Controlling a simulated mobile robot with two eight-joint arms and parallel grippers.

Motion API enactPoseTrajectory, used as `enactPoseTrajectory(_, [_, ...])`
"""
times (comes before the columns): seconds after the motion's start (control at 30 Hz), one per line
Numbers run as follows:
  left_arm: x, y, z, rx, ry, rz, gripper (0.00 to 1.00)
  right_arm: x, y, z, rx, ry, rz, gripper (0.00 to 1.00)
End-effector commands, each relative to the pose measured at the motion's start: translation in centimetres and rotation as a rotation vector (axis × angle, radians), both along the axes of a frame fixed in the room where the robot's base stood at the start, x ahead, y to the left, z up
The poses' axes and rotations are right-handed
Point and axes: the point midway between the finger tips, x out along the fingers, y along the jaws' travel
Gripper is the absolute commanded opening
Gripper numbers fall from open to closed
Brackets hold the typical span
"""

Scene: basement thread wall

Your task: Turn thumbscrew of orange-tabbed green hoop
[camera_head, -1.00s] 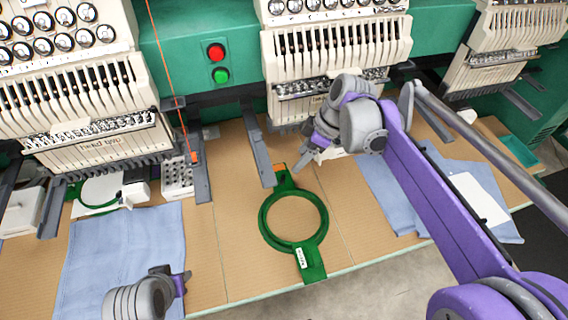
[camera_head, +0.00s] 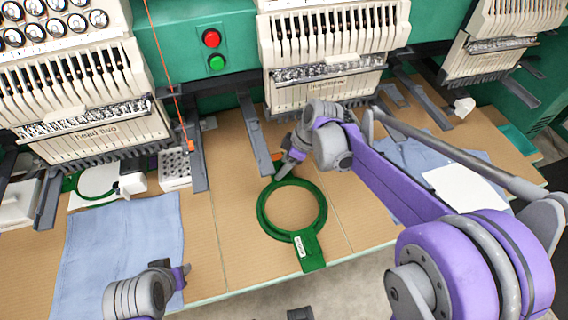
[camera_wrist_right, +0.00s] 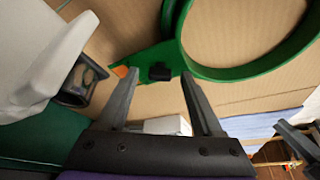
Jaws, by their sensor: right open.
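The green hoop (camera_head: 262,218) lies flat on the tan table, with a labelled green bracket (camera_head: 313,257) at its near end. At its far end, an orange tab (camera_wrist_right: 120,71) and a dark thumbscrew (camera_wrist_right: 159,72) show in the right wrist view. My right gripper (camera_head: 281,174) is at that far end. In the right wrist view its open fingers (camera_wrist_right: 160,82) stand on either side of the thumbscrew, with nothing visibly held; I cannot tell whether they touch it. My left gripper (camera_head: 186,274) is at the lower left, over blue cloth, and its jaw opening is unclear.
Embroidery machine heads (camera_head: 325,82) stand behind the table, with grey arms (camera_head: 256,140) reaching forward near the hoop. A second green hoop (camera_head: 77,199) lies at the left. Blue cloth (camera_head: 130,235) covers the left front.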

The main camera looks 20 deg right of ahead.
Motion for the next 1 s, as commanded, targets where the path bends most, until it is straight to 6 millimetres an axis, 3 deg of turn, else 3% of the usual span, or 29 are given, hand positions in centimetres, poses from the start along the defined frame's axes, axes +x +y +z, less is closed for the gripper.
enactPoseTrajectory(0.1, [0.00,0.00,0.00,0.000,0.000,0.000,0.36,-0.01,-0.01,0.03,0.000,0.000,0.000,0.64])
enactPoseTrajectory(0.47, [0.00,0.00,0.00,0.000,0.000,0.000,0.36,-0.01,-0.02,0.05,0.000,0.000,0.000,0.00])
enactPoseTrajectory(1.0, [0.00,0.00,0.02,0.000,0.000,0.000,0.36,-0.16,0.12,0.05,-0.001,0.000,-0.115,0.00])
